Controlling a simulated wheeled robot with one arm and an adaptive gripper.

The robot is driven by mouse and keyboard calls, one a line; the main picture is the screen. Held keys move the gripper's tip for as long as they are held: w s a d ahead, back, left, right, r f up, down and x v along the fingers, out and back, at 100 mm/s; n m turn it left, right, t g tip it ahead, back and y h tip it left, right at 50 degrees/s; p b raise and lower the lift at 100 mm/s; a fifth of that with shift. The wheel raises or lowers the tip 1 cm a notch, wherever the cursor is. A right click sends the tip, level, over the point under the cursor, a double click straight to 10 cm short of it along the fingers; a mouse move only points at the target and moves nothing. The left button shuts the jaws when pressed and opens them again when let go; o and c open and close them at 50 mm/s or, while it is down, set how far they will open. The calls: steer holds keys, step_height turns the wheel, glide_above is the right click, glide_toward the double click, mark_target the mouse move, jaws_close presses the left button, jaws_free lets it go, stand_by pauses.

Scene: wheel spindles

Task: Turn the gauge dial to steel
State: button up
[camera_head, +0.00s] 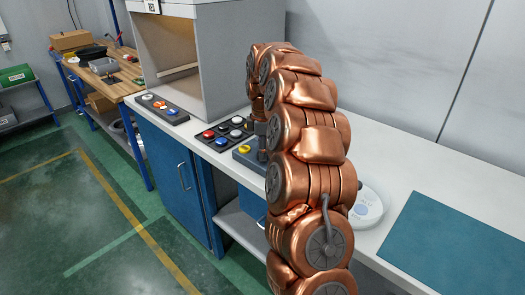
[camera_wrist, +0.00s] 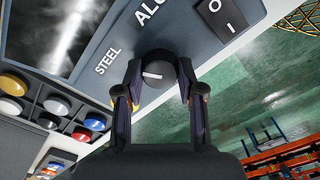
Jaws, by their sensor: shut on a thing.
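The gauge dial (camera_wrist: 156,69) is a round black knob with a white mark, on a dark blue-grey panel (camera_wrist: 185,38) in the wrist view. The word STEEL (camera_wrist: 108,61) is printed to its left. A second label beginning ALU (camera_wrist: 150,10) is above it, cut off by the frame edge. The white mark lies nearly level in the picture, its left end roughly towards the STEEL side. My gripper (camera_wrist: 160,78) is shut on the dial, one finger on each side. In the head view my copper arm hides most of the gauge (camera_head: 246,152) and the dial.
A rocker switch (camera_wrist: 227,16) and a dark screen (camera_wrist: 55,30) are on the same panel. A tray of coloured caps (camera_head: 225,132) stands beside the gauge, and another tray (camera_head: 160,108) is farther left. A round white object (camera_head: 368,207) and a teal mat (camera_head: 450,245) lie right of my arm.

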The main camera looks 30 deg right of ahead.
steer(key=shift+r, duration=0.1)
steer(key=o, duration=1.1)
steer(key=shift+o, duration=0.2)
step_height(320, 180, up, 12)
stand_by(0.7)
steer(key=shift+a, duration=0.1)
